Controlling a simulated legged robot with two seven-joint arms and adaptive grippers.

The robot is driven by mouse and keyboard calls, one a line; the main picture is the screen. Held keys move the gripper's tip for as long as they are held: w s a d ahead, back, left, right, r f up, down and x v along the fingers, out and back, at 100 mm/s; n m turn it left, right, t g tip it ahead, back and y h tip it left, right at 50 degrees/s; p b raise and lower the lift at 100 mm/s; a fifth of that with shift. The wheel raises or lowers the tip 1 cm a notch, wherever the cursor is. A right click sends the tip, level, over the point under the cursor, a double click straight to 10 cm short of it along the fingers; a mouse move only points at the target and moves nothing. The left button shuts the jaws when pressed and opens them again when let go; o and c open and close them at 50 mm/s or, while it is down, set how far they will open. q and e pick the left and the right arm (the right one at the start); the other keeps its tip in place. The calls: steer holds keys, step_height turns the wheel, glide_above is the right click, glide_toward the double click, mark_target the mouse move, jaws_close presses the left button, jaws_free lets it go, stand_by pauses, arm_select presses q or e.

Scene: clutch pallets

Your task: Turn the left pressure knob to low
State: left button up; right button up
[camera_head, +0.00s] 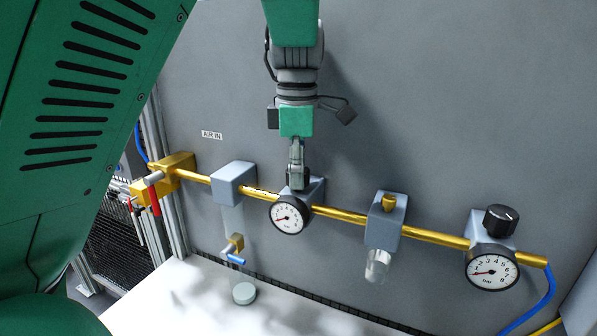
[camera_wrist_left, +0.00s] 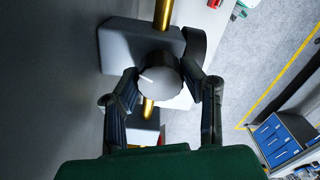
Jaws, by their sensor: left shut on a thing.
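The left pressure knob (camera_wrist_left: 162,76) is a dark round knob with a white pointer line toward the left in the left wrist view. It sits on a grey regulator block (camera_wrist_left: 118,45), which also shows in the head view (camera_head: 316,192). My left gripper (camera_head: 297,172) reaches down from above onto this regulator and hides most of the knob there. In the wrist view the gripper's fingers (camera_wrist_left: 166,85) lie on both sides of the knob, shut on it. The left gauge (camera_head: 290,216) below has its needle toward the lower left. My right gripper is not in view.
A yellow pipe (camera_head: 436,237) runs along the grey wall. A second black knob (camera_head: 501,221) and gauge (camera_head: 492,272) are at the right. A filter block (camera_head: 234,182) and a lubricator block (camera_head: 386,219) flank the left regulator. A brass valve with red handle (camera_head: 154,192) is at left.

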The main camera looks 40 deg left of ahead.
arm_select(q)
steer(key=shift+w+r, duration=0.15)
steer(key=shift+r, duration=0.05)
steer(key=o, duration=1.1)
steer(key=shift+o, duration=0.2)
steer(key=shift+f, duration=0.15)
step_height(320, 180, up, 12)
steer(key=shift+w, duration=0.15)
